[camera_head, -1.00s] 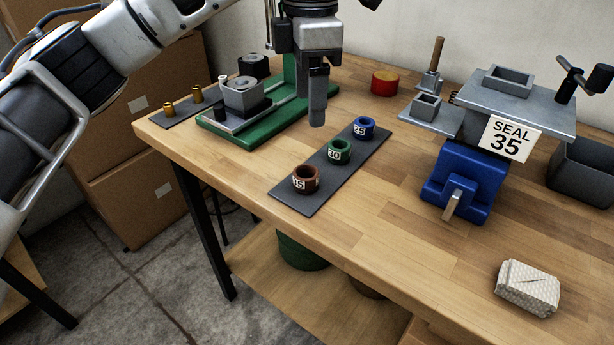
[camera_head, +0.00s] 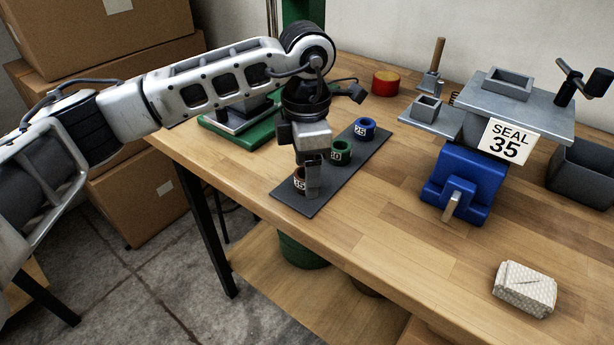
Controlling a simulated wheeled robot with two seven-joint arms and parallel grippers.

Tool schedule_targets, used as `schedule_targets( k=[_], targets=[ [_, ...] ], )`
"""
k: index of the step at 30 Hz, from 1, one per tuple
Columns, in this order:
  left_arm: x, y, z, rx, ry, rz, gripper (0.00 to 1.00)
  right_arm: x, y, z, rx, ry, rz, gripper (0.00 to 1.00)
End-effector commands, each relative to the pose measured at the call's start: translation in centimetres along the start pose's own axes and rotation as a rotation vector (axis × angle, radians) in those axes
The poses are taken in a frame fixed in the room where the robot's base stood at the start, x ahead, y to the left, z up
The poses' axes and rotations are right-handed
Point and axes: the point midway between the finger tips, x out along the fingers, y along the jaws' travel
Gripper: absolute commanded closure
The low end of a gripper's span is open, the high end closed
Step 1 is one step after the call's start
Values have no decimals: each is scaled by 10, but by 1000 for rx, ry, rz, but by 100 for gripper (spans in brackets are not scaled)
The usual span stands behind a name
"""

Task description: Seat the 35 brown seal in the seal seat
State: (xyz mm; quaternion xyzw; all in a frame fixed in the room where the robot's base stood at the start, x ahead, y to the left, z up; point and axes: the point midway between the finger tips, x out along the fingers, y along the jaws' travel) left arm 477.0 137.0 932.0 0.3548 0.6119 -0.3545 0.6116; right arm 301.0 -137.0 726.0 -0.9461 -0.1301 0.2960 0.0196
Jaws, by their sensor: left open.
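The brown seal marked 35 (camera_head: 299,183) stands at the near end of a dark mat (camera_head: 320,187). My left gripper (camera_head: 308,190) is open and lowered at this seal, and its finger covers the seal's right side. I cannot tell whether the fingers touch it. A steel plate assembly (camera_head: 470,120) on a blue vise (camera_head: 462,182) carries a sign (camera_head: 505,141) reading SEAL 35. A square grey collar (camera_head: 508,84) stands on its upper plate and a smaller one (camera_head: 427,106) on its lower plate. My right gripper is out of view.
A green seal (camera_head: 341,152) and a blue seal (camera_head: 365,129) stand farther along the mat. A red tin (camera_head: 386,83) stands behind, a grey bin (camera_head: 583,172) at right, and a folded cloth (camera_head: 525,288) at front right. The bench between mat and vise is clear.

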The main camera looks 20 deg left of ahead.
Motion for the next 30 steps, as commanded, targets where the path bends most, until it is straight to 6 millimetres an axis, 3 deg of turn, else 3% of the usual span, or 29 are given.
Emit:
schedule_targets(
  k=[5,10,22,30],
  targets=[
    [0,0,0,0,0,0,35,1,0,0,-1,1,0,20],
    [0,0,0,0,0,0,83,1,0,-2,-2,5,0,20],
    [-4,0,0,0,-1,1,84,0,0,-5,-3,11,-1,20],
    [-38,-4,-2,2,-4,3,84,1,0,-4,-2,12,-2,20]
  ],
)
